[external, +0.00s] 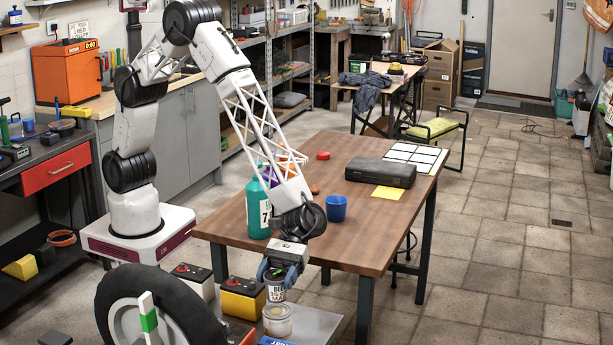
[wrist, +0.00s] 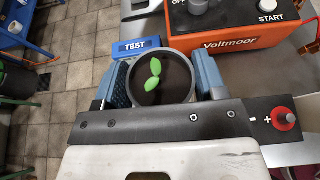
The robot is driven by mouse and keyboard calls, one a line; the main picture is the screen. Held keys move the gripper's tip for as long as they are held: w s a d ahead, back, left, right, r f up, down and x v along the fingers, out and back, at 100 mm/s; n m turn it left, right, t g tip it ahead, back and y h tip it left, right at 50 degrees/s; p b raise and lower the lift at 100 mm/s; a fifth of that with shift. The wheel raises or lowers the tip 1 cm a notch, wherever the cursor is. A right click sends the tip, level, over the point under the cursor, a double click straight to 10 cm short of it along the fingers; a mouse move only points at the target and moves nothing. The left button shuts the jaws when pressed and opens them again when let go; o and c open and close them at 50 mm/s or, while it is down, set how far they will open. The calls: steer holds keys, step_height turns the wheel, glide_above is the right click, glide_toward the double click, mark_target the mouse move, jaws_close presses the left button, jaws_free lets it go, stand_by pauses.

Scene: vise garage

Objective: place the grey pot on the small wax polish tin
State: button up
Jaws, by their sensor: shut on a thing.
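The grey pot (external: 276,293) has a pale label with dark lettering and is held upright between the blue fingers of my gripper (external: 284,268). In the wrist view I look down into the pot (wrist: 152,68), which holds dark soil and a green two-leaf sprout. The blue fingers of my gripper (wrist: 162,84) press on it from both sides. A small round pale tin (external: 277,325), apparently the wax polish tin, stands directly below the pot in the external view. I cannot tell whether the pot touches it. The pot hides the tin in the wrist view.
An orange Voltmoor box (wrist: 235,38) and a blue TEST box (wrist: 140,48) are close by. Black-topped batteries (external: 242,298) and a large tyre (external: 150,310) stand left of the tin. The wooden table (external: 345,228) rises behind, with a teal bottle (external: 258,210) and blue cup (external: 336,208).

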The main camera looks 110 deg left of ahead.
mark_target(276, 288)
steer(key=shift+f, duration=1.7)
steer(key=shift+f, duration=0.1)
steer(key=o, duration=1)
steer(key=v, duration=1.2)
steer(key=shift+s+r, duration=0.1)
steer(key=shift+r, duration=0.1)
